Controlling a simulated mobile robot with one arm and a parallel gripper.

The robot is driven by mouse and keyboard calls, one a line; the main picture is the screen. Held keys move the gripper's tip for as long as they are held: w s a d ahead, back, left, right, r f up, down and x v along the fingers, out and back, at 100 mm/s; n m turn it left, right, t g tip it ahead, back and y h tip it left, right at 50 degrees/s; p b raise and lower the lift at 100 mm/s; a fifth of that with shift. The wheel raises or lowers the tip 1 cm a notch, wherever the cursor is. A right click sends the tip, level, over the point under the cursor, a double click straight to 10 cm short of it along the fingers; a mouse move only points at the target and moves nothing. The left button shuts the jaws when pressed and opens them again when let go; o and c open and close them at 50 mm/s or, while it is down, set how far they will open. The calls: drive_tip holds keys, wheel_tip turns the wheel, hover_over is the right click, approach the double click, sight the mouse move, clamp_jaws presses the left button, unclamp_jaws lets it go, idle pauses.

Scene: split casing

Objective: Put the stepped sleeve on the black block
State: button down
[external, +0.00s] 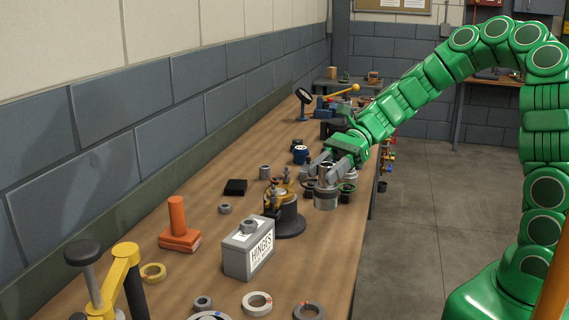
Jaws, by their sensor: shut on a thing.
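My gripper (329,172), at the end of the green arm, is shut on a grey metal stepped sleeve (326,196). The sleeve is narrower at the top and wider at the bottom. It looks upright and appears to be above the bench, though its exact height is hard to judge. The black block (235,187) is a low, flat dark piece on the bench near the wall, left of my gripper and apart from it. Nothing shows on top of the block.
A dark-based fixture with brass parts (287,215) stands between block and gripper, nearer the camera. A grey HINGES box (248,250), an orange post on a base (178,228) and several rings lie in front. Small grey cylinders (265,172) stand near the block.

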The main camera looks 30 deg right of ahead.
wheel_tip(320, 180, up, 7)
drive_tip(key=w+d+m+t, duration=0.1)
drive_tip(key=w+m+t, duration=0.45)
drive_tip(key=w, duration=2.55)
drive_tip(key=shift+t, duration=0.45)
drive_tip(key=shift+w+a+f, duration=0.85)
drive_tip(key=shift+w+f, duration=1.3)
drive_tip(key=shift+f, duration=0.85)
drive_tip(key=shift+w+a+f, duration=0.9)
drive_tip(key=shift+w+f, duration=1.3)
drive_tip(key=shift+f, duration=0.85)
drive_tip(key=shift+w+a+f, duration=0.85)
drive_tip(key=shift+w+f, duration=1.3)
drive_tip(key=shift+f, duration=0.85)
drive_tip(key=shift+f, duration=0.1)
drive_tip(key=c, duration=0.6)
unclamp_jaws()
